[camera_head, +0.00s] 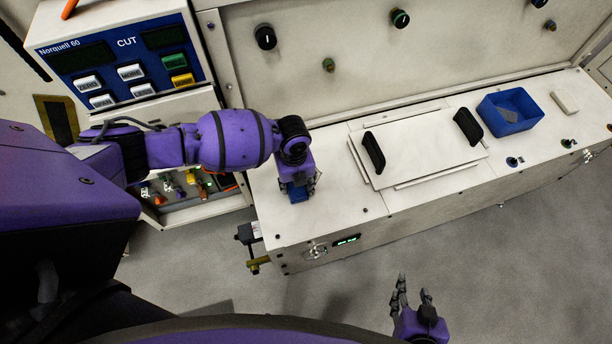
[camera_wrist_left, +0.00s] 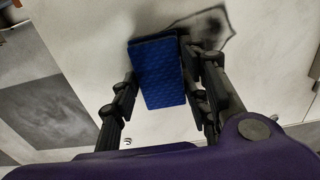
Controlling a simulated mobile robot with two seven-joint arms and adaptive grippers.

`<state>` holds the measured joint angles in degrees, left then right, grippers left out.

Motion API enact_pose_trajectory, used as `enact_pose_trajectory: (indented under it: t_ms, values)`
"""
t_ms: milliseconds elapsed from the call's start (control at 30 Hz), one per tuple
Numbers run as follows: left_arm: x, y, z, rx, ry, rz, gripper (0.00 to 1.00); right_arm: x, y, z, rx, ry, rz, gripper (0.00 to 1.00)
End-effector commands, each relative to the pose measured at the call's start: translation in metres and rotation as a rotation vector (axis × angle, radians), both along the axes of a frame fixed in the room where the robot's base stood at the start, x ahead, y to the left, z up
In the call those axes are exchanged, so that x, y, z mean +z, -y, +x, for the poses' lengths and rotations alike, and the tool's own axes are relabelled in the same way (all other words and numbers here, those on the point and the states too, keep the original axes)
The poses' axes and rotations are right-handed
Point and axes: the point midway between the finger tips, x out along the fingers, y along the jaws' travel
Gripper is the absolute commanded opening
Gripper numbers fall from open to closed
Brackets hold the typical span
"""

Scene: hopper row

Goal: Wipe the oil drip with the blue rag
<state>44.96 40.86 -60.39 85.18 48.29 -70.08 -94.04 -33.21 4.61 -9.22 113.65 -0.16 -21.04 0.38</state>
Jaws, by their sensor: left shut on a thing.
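The blue rag (camera_wrist_left: 160,78) is a folded, quilted pad held between the fingers of my left gripper (camera_wrist_left: 157,100), which is shut on it. In the head view my left gripper (camera_head: 299,184) is over the left end of the pale bench top, with a bit of the blue rag (camera_head: 297,194) showing under it. A dark smear that looks like the oil drip (camera_wrist_left: 230,30) lies on the pale surface beside the rag, partly hidden by the rag and right finger. In the head view the arm and gripper hide it. My right gripper (camera_head: 412,298) is open and empty, low in the picture.
A pale lid with two black handles (camera_head: 418,147) sits mid-bench. A blue bin (camera_head: 510,111) with something grey inside and a pale block (camera_head: 565,102) stand further right. The Norquell 60 panel (camera_head: 125,65) is at upper left. Bare bench lies just right of my left gripper.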

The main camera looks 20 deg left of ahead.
Motion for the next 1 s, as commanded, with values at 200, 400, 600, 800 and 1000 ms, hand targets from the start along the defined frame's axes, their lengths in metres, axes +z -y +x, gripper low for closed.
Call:
enact_pose_trajectory:
  t_ms: [200, 400, 600, 800, 1000]
  values:
    - [0.001, 0.002, 0.002, 0.0, 0.003, -0.002, 0.13, -0.001, 0.0, -0.001, 0.0, -0.002, 0.0, 0.4]
    - [-0.002, 0.015, 0.011, -0.001, 0.002, -0.003, 0.13, -0.009, 0.0, -0.007, 0.0, -0.017, 0.0, 0.4]
    - [-0.004, 0.033, 0.023, 0.0, 0.002, -0.002, 0.13, -0.02, 0.0, -0.015, 0.0, -0.037, 0.0, 0.4]
    - [-0.002, 0.039, 0.027, 0.0, 0.003, -0.003, 0.13, -0.022, 0.0, -0.016, 0.0, -0.04, 0.0, 0.4]
    - [-0.002, 0.039, 0.027, -0.001, 0.004, -0.004, 0.13, -0.021, 0.0, -0.016, 0.0, -0.039, 0.0, 0.4]
